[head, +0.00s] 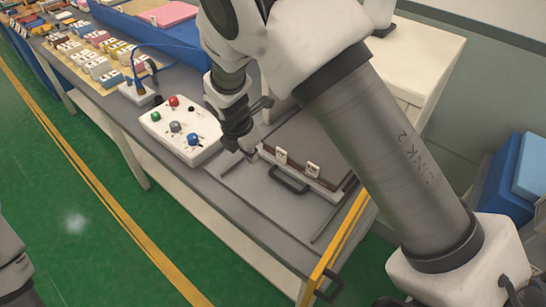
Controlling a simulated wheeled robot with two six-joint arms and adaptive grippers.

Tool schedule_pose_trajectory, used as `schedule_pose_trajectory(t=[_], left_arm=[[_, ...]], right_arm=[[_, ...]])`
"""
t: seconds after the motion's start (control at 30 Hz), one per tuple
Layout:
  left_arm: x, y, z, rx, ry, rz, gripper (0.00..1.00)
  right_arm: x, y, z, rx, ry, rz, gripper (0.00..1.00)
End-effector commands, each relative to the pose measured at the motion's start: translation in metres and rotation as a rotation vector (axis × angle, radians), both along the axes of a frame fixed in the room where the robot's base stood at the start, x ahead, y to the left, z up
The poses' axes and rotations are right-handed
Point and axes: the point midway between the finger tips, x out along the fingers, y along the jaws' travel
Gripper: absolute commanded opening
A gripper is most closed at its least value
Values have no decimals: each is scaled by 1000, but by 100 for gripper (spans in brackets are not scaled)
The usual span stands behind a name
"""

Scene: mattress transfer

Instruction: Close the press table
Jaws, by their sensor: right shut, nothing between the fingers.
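The press table (225,180) is a grey sliding plate with a black handle (289,181) at its front, on a long grey workbench. Behind the handle stands a white-fronted block with a brown and grey top (310,142), partly hidden by my right arm. My right gripper (247,150) is shut and empty, pointing down just above the plate, to the left of the handle. I cannot tell whether it touches the plate. Of my left arm only a piece shows at the lower left edge; its gripper is out of the picture.
A white control box (180,130) with coloured buttons stands left of the plate. A yellow bar (335,245) runs along the bench's right end. Blue bins (520,165) stand at the right. Many small parts cover the bench at the upper left. The green floor in front is clear.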

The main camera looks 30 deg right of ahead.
Motion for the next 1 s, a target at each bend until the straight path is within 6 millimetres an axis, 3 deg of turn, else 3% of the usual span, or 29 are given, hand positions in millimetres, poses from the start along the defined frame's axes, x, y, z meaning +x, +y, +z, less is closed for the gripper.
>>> schedule_pose_trajectory(t=[0.33,0.6,1.0], left_arm=[[0,0,-2,0,-1,0,40],[0,0,6,0,-1,0,40],[0,0,6,0,-1,0,40]], right_arm=[[6,-17,-75,3,4,-2,0],[22,-51,-73,2,-1,-2,0],[23,-56,-73,1,0,-1,0]])
